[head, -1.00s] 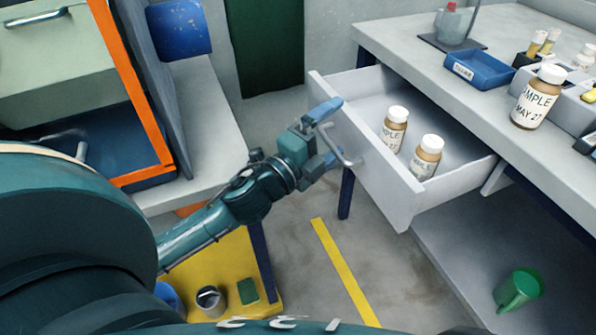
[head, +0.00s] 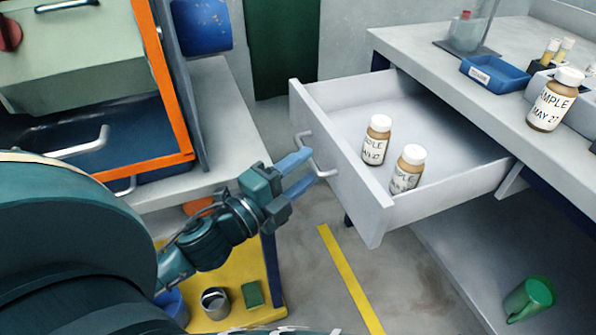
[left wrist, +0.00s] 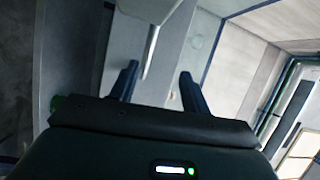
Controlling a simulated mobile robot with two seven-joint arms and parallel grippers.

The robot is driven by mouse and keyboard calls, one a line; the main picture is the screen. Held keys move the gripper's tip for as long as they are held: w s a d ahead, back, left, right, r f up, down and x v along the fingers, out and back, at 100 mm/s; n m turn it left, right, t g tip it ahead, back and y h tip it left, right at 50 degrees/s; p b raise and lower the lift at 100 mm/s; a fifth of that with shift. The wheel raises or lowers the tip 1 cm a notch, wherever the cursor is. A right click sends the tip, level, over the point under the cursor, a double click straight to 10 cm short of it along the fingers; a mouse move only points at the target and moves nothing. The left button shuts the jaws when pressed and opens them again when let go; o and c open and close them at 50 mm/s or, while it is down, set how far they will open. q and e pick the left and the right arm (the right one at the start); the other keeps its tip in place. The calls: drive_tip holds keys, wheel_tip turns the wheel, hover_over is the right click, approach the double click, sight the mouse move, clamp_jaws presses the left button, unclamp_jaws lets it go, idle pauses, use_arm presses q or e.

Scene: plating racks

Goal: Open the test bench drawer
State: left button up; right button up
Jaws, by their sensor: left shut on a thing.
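The test bench drawer (head: 342,172) is white and stands well out from under the bench top, so its inside shows. Two brown sample bottles with white caps (head: 376,140) (head: 408,169) stand upright in it. A grey bar handle (head: 312,152) is on its front. My left gripper (head: 306,172) is at this handle, with its blue fingers shut on it. In the left wrist view, the two dark fingers (left wrist: 159,85) stand apart with the pale handle (left wrist: 151,52) lying between and beyond their tips. My right gripper is not in view.
The bench top (head: 440,75) carries a blue tray (head: 492,73) and another sample bottle (head: 554,100). A green mug (head: 530,298) lies on the shelf below. An orange-framed cabinet (head: 165,95) stands left. Grey floor (head: 405,275) is free below the drawer.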

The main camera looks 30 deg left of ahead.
use_arm(q)
drive_tip(key=shift+r, duration=0.5)
idle(0.3)
